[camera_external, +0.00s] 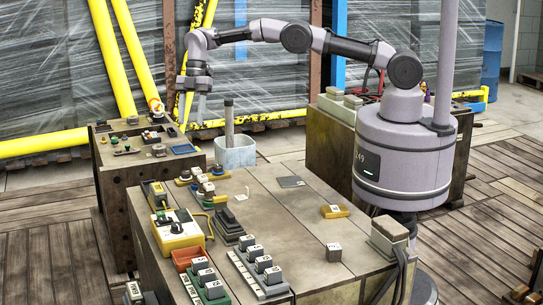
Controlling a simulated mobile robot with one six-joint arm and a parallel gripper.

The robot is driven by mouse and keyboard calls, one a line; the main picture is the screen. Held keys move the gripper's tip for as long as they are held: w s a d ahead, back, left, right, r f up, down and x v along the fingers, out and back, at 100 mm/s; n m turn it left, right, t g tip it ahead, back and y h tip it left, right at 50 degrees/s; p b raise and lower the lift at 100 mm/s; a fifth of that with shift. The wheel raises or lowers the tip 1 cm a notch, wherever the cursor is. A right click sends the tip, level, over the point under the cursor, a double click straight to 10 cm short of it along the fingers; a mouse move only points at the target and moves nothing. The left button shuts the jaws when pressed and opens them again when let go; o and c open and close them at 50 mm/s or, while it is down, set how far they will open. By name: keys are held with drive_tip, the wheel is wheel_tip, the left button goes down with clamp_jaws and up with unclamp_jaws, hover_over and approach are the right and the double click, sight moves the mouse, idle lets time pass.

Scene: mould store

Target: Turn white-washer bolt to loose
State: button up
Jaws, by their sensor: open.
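My gripper (192,108) hangs pointing down at the end of my outstretched arm, above the right back part of the smaller block-like table (150,192) at the left. It is open, and I see nothing held between its fingers. Several small dark, green and red fittings (127,151) sit on that table's top, and a blue flat piece (184,149) lies near its right edge. They are too small for me to tell which one is the white-washer bolt, or whether it is in view.
The large front table (290,225) carries a yellow box with a knob (178,232), several cube-topped racks, an orange-yellow block (334,211) and a small grey cube (333,252). A pale bin (235,155) with an upright post stands between the tables. Yellow pipes (45,143) lean and lie behind.

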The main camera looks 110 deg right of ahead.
sight(191, 177)
drive_tip(key=shift+s+d+r, duration=0.1)
drive_tip(key=shift+d+r, duration=0.05)
drive_tip(key=shift+r, duration=0.25)
drive_tip(key=s+d+f+n+t+y, duration=0.2)
drive_tip(key=s+f+n+t, duration=0.25)
drive_tip(key=n, duration=1.15)
drive_tip(key=s+d+f+n+t+y, duration=0.2)
drive_tip(key=s+f+n+t, duration=0.3)
drive_tip(key=n, duration=1.1)
drive_tip(key=shift+g, duration=0.45)
drive_tip(key=b+x, duration=0.1)
drive_tip(key=x, duration=0.4)
drive_tip(key=b+x, duration=0.2)
drive_tip(key=x, duration=0.4)
drive_tip(key=f+b+x, duration=0.1)
drive_tip(key=x, duration=0.4)
drive_tip(key=shift+s+a+f+b, duration=0.1)
drive_tip(key=shift+b, duration=0.3)
drive_tip(key=shift+w+a+f, duration=0.1)
drive_tip(key=shift+w+a, duration=0.2)
drive_tip(key=shift+w, duration=0.15)
